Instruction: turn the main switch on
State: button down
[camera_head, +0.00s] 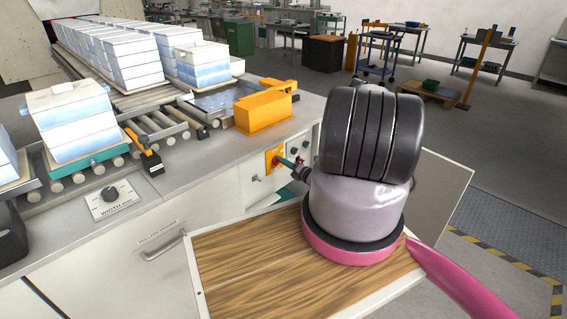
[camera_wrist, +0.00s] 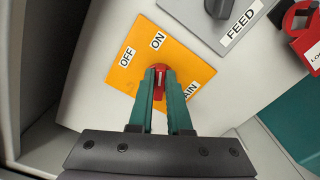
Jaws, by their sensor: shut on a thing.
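The main switch is a red knob (camera_wrist: 159,82) on a yellow plate (camera_wrist: 188,72) marked OFF, ON and a partly hidden word ending in "AIN". In the wrist view the knob's visible end, with a pale line, points up toward the ON label, and OFF lies to its left. My gripper (camera_wrist: 159,92) has its two green fingers shut on the knob, one on each side. In the head view the plate (camera_head: 273,160) is on the cabinet front, and my gripper (camera_head: 282,161) reaches it from the right. The knob is mostly hidden there.
A FEED selector (camera_wrist: 218,8) and a red lock-like part (camera_wrist: 302,40) sit right of the plate in the wrist view. A wood-topped drawer or shelf (camera_head: 235,265) juts out below my arm. An open panel door (camera_head: 443,185) stands to the right.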

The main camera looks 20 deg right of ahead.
jog(key=c, duration=0.9)
grip_release()
jog(key=shift+o, duration=0.2)
jog(key=shift+s, duration=0.1)
jog(key=v, duration=1)
jog(key=shift+s, duration=0.3)
jog(key=shift+d, duration=0.2)
